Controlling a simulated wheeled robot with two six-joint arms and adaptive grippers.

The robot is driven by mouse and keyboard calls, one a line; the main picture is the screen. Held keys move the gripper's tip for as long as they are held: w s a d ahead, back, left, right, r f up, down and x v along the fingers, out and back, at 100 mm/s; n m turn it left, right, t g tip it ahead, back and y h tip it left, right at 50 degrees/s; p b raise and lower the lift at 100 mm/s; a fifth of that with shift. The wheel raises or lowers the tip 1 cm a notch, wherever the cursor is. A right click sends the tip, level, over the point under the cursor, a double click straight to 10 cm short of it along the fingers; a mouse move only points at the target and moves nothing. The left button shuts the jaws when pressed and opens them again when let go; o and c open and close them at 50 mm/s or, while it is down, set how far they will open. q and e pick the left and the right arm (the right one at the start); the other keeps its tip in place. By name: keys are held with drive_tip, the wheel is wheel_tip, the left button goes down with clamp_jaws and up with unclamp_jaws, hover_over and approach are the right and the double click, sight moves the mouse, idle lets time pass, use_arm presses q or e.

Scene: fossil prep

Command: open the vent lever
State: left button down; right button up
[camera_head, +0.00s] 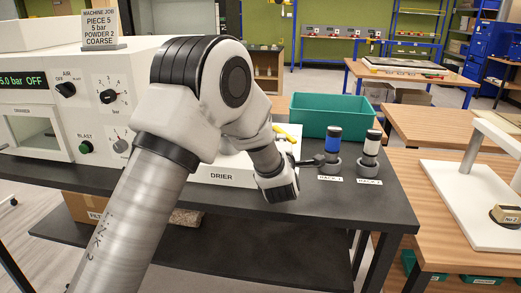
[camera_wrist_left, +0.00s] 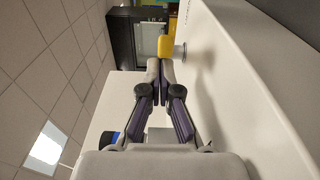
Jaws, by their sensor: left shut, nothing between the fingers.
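A yellow knob (camera_wrist_left: 165,46) on a short metal stem stands out from a white surface in the left wrist view. It appears to be the vent lever's grip. A yellow piece (camera_head: 291,131) shows behind my left arm in the head view, above the white box labelled DRIER (camera_head: 222,176). My left gripper (camera_wrist_left: 160,68) is shut and empty, its fingertips just short of the knob or against it; I cannot tell which. My right gripper is out of view.
A blue-banded bottle (camera_head: 333,140) and a white bottle (camera_head: 371,147) stand in holders at the right of the dark table (camera_head: 340,215). A white machine (camera_head: 95,85) with dials is at the left.

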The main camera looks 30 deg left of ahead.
sight(292, 139)
use_arm(q)
drive_tip(key=shift+w+d+f+n+g+y, duration=0.2)
drive_tip(key=shift+w+d+n+g+y, duration=0.2)
drive_tip(key=shift+n+y, duration=0.15)
drive_tip(key=shift+w+d+n+g+y+b, duration=0.35)
drive_tip(key=shift+w+d+g+y+b, duration=0.15)
drive_tip(key=shift+w+d+y+b, duration=0.2)
drive_tip(key=shift+w+d, duration=0.25)
drive_tip(key=shift+w+r+b, duration=0.1)
drive_tip(key=shift+w+b, duration=0.4)
drive_tip(key=shift+b, duration=0.1)
drive_tip(key=shift+w+d+b, duration=0.25)
drive_tip(key=shift+w+b, duration=0.05)
drive_tip(key=shift+w, duration=0.15)
drive_tip(key=shift+w+r, duration=0.15)
drive_tip(key=shift+r, duration=0.2)
drive_tip(key=shift+d+r, duration=0.1)
drive_tip(key=shift+r, duration=0.15)
